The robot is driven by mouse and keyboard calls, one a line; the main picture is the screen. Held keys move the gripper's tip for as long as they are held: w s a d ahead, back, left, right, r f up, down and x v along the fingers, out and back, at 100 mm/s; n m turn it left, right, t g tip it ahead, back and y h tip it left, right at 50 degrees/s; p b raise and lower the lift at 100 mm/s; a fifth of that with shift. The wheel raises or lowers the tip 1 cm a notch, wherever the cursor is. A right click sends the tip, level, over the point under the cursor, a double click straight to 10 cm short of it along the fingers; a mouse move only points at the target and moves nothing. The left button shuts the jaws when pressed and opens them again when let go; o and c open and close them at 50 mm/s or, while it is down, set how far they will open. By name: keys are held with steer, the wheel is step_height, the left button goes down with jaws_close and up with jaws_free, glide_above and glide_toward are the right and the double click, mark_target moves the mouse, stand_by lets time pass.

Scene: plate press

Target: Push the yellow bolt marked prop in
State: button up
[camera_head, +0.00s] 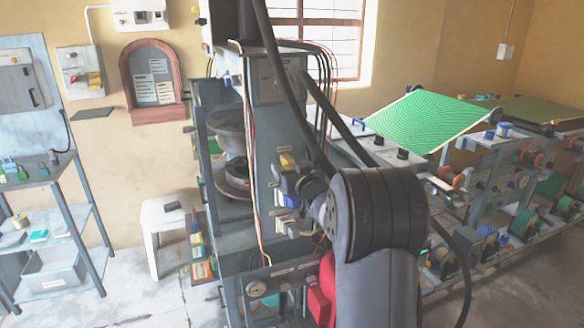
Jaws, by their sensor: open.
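A small yellow part (287,161), which looks like the yellow bolt, sits on the side of the grey press column (262,110). Its marking is too small to read, and I cannot tell how far it stands out. My gripper (282,201) appears small and partly hidden at the left end of my arm, close to the column and a little below the yellow part. It looks open, with nothing clearly held. I cannot tell whether it touches the column. My arm's dark joint covers the area to the right.
Cables hang down the column beside my arm. A red box (322,290) and a gauge (257,289) are low on the press. A white stool (168,222) and grey shelf (70,205) stand left. A machine with a green sheet (425,118) fills the right.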

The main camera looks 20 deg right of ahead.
steer(key=c, duration=1.4)
steer(key=shift+w+p, duration=0.3)
steer(key=shift+w, duration=1.05)
steer(key=o, duration=1.4)
steer(key=s+b, duration=0.2)
steer(key=s, duration=0.9)
